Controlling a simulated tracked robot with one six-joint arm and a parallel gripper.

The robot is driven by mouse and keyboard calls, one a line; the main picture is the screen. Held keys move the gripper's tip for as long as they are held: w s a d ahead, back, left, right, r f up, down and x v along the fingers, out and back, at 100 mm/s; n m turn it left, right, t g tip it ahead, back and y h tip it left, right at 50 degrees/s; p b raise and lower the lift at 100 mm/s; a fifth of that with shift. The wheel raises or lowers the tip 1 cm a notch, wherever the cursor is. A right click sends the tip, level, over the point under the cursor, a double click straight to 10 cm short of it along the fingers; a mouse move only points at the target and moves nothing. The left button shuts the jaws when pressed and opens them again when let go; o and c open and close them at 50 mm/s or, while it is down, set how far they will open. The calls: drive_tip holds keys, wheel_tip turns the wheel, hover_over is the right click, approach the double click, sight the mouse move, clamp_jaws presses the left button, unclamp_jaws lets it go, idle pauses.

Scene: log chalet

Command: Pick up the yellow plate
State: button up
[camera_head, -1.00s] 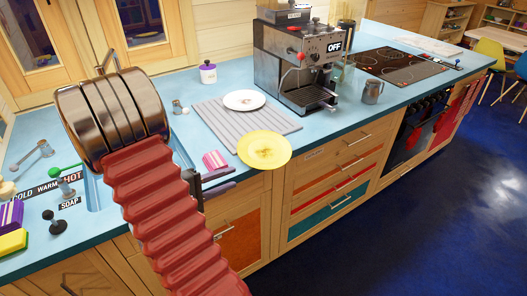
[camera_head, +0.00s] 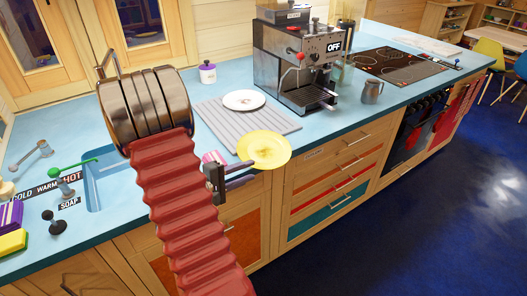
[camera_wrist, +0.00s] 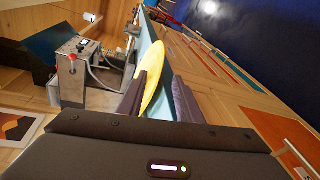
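The yellow plate (camera_head: 264,150) lies at the front edge of the blue counter, its near rim sticking out past the edge. My gripper (camera_head: 245,175) is at the plate's near left rim. In the wrist view, the plate (camera_wrist: 152,78) shows edge-on between the two dark fingers of my gripper (camera_wrist: 160,98). The left finger is close to the plate and there is a visible gap to the right finger. The fingers are apart, and no firm hold on the plate shows.
A grey ribbed mat (camera_head: 225,118) with a white plate (camera_head: 244,100) lies behind the yellow plate. A pink sponge-like item (camera_head: 213,157) is partly hidden beside my gripper. The coffee machine (camera_head: 300,65) stands behind right. Drawers (camera_head: 335,180) are below the counter.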

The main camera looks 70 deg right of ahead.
sight(259, 166)
drive_tip(key=shift+s+d+f, duration=0.1)
drive_tip(key=shift+s+d, duration=0.15)
drive_tip(key=shift+d, duration=0.05)
drive_tip(key=shift+d, duration=0.1)
drive_tip(key=shift+x, duration=2.55)
clamp_jaws()
